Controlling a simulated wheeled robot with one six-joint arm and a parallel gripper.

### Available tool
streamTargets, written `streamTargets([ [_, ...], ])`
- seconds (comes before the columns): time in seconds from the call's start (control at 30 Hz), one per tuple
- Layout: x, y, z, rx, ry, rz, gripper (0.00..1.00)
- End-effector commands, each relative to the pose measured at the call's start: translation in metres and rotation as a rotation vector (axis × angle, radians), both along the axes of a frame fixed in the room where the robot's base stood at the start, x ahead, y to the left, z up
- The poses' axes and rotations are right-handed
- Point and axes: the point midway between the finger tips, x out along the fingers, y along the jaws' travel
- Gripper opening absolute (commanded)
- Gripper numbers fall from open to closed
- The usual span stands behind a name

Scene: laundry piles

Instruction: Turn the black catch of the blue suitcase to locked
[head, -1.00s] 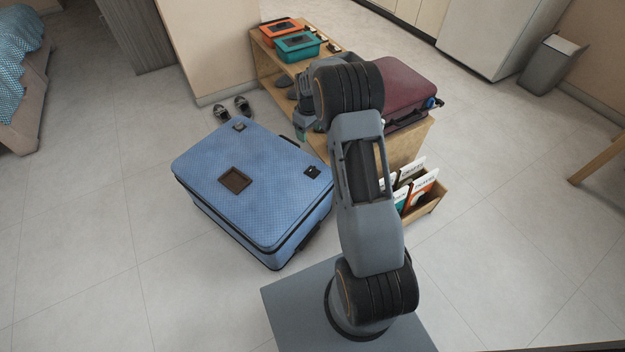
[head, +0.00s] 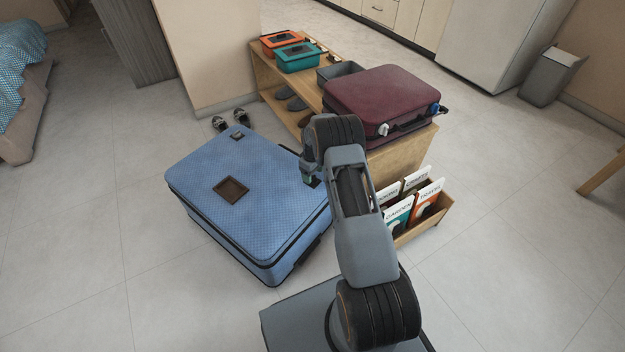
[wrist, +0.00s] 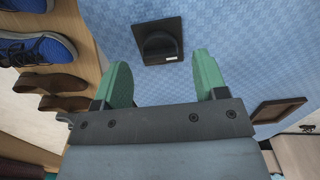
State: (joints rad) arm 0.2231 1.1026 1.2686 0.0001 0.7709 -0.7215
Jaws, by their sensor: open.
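The blue suitcase (head: 245,200) lies flat on the floor, left of the shelf; its patterned lid also fills much of the wrist view (wrist: 230,35). The black catch (wrist: 158,40) is a dark square plate with a rounded raised piece and a small pale mark, at the top middle of the wrist view. I cannot tell its locked or unlocked position. My gripper (wrist: 165,78) has green fingers spread apart and empty, pointing toward the catch and apart from it in the picture. In the head view my gripper (head: 310,178) is over the suitcase's right side and hides this catch.
A second dark fitting (head: 237,135) sits at the suitcase's far corner; a brown square patch (head: 231,188) is mid-lid. The wooden shelf (head: 400,155) carries a maroon suitcase (head: 380,95) close to my arm. A book rack (head: 425,220) stands nearby. Floor at left is clear.

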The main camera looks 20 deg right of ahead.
Motion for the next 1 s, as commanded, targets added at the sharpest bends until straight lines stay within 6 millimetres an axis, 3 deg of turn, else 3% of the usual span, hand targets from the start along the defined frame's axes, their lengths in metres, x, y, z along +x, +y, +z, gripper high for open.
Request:
streamTargets([
  [0.2, 0.0, 0.0, -0.021, 0.0, 0.0, 0.0, 0.66],
  [0.63, 0.0, 0.0, -0.024, 0.0, -0.001, 0.0, 0.65],
  [1.0, 0.0, 0.0, -0.024, 0.0, 0.0, 0.0, 0.3],
])
